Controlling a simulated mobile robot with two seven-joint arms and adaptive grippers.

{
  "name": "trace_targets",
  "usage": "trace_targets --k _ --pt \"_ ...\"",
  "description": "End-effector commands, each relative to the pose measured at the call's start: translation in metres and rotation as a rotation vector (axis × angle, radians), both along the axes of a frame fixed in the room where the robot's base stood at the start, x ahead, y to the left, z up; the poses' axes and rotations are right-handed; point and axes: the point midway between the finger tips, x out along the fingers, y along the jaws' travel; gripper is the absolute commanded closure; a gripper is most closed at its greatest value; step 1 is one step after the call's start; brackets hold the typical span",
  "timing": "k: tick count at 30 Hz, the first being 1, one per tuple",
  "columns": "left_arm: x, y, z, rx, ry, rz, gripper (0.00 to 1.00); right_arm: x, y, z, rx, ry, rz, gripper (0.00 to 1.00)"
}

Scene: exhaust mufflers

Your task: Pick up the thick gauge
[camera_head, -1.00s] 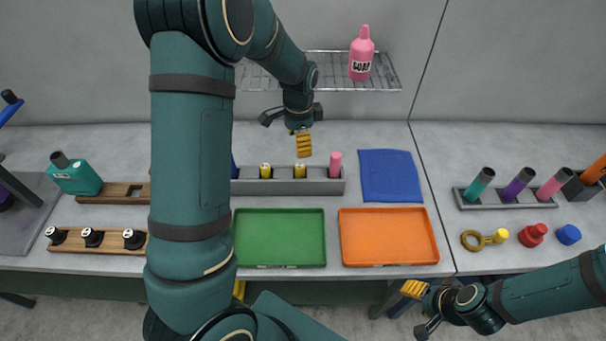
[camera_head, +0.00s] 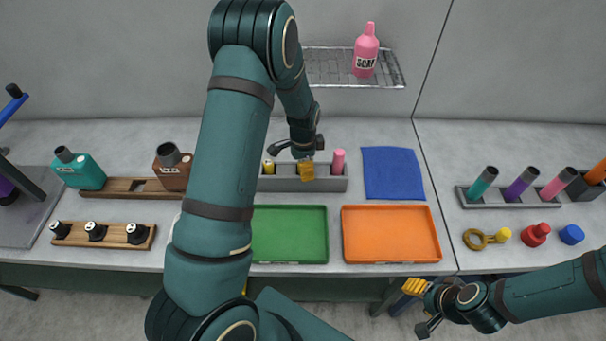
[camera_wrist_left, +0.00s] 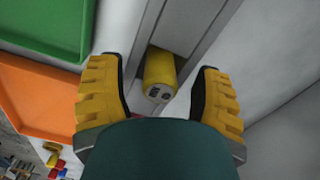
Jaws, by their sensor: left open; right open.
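A grey rack (camera_head: 330,184) holds upright gauges: a yellow one (camera_head: 268,167) at its visible left and a pink one (camera_head: 339,160) at its right end. My left gripper (camera_head: 307,170) is over the rack between them and hides what stands there. In the left wrist view, a yellow gauge (camera_wrist_left: 160,72) with dark marks on its end sits between the open fingers of my left gripper (camera_wrist_left: 157,88), with gaps on both sides. I cannot tell which gauge is the thick one. My right gripper (camera_head: 420,305) is open and empty below the table's front edge.
A green tray (camera_head: 290,258) and an orange tray (camera_head: 391,258) lie before the rack, a blue cloth (camera_head: 392,174) right of it. A wire shelf (camera_head: 330,68) with a pink soap bottle (camera_head: 366,50) hangs behind. My left arm hides the rack's left end.

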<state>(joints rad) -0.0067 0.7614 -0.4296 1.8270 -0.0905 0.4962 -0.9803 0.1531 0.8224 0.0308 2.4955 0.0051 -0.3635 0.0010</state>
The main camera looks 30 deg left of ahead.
Motion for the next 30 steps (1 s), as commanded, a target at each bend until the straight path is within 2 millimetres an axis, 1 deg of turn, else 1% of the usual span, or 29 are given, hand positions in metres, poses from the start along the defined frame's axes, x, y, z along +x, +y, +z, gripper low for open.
trace_targets --k 4,5,6,8,9,10,11,19,22,26,30 --pt "0.000 0.000 0.000 -0.001 -0.001 0.000 0.35 0.000 0.000 0.000 0.000 0.000 0.000 0.49" --pt "0.000 0.000 0.000 -0.001 -0.001 0.000 0.33 0.000 0.000 0.000 0.000 0.000 0.000 0.49" --pt "0.000 0.000 0.000 -0.001 -0.001 0.000 0.47 0.000 0.000 0.000 0.000 0.000 0.000 0.49" --pt "0.000 0.000 0.000 -0.001 -0.001 0.001 0.68 0.000 0.000 0.000 0.000 0.000 0.000 0.49" --pt "0.000 0.000 0.000 0.000 0.000 0.001 0.82 0.000 0.000 0.000 0.000 0.000 0.000 0.49" --pt "0.000 0.000 0.001 0.000 0.000 0.001 0.93 0.000 0.000 0.000 0.000 0.000 0.000 0.49" --pt "0.000 0.000 0.001 0.000 0.000 0.001 1.00 0.000 0.000 0.000 0.000 0.000 0.000 0.49" --pt "0.000 0.000 0.001 -0.001 -0.001 0.001 1.00 0.000 0.000 0.000 0.000 0.000 0.000 0.49" --pt "0.001 0.000 0.006 -0.001 -0.002 0.001 1.00 0.000 0.000 0.000 0.000 0.000 0.000 0.49" --pt "0.001 0.000 0.023 -0.001 -0.005 0.002 1.00 0.000 0.000 0.000 0.000 0.000 0.000 0.49" --pt "0.001 0.000 0.051 -0.001 -0.006 0.001 1.00 0.000 0.000 0.001 0.000 0.000 0.000 0.49"
